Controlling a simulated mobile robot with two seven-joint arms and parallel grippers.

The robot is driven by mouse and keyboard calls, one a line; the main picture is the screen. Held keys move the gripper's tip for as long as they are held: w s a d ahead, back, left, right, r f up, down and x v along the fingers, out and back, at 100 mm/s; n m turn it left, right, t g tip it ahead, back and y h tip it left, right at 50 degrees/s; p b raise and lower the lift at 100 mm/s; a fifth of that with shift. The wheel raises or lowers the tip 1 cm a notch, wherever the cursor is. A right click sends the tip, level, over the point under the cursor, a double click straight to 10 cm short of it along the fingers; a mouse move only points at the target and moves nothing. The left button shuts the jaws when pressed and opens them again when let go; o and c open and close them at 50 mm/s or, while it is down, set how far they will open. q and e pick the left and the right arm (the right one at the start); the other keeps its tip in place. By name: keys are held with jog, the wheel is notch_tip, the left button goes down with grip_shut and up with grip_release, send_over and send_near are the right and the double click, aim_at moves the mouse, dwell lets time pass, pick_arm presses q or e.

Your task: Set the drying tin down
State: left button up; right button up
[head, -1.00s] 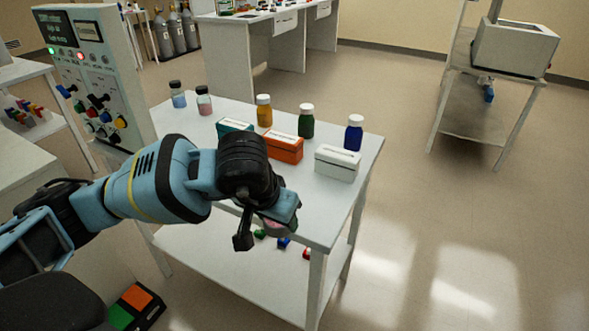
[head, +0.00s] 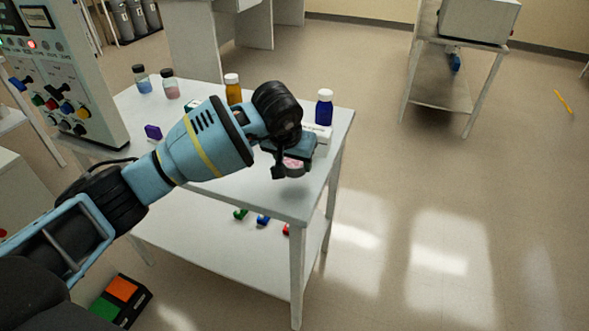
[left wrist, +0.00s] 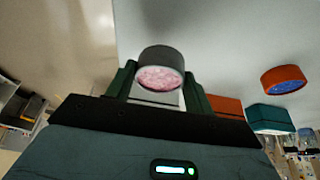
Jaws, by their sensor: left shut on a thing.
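My left gripper (head: 287,152) is over the near right part of the white table (head: 315,185), shut on a round grey tin with pink contents (head: 293,163). In the left wrist view the tin (left wrist: 162,68) sits between the two dark green fingers (left wrist: 160,88). I cannot tell whether its underside touches the tabletop. Which tin is the drying tin is not marked. An orange-red round tin with blue contents (left wrist: 283,80) is on the table in the left wrist view; in the head view I do not make it out. My right gripper is not in view.
A blue bottle (head: 324,108) and a white box (head: 321,131) stand just beyond the gripper. An orange bottle (head: 233,90), two small jars and a purple block (head: 153,131) are farther left. The control panel (head: 60,75) stands at left. The table's near right corner is clear.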

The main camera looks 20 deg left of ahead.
aim_at(295, 171)
pick_arm(q)
jog(key=shift+w, duration=0.1)
jog(key=shift+w+d, duration=0.1)
jog(key=shift+w, duration=0.15)
jog(key=shift+f, duration=1.75)
jog(key=shift+f, duration=0.1)
jog(key=shift+f, duration=0.15)
jog(key=o, duration=1)
jog(key=shift+s, duration=0.1)
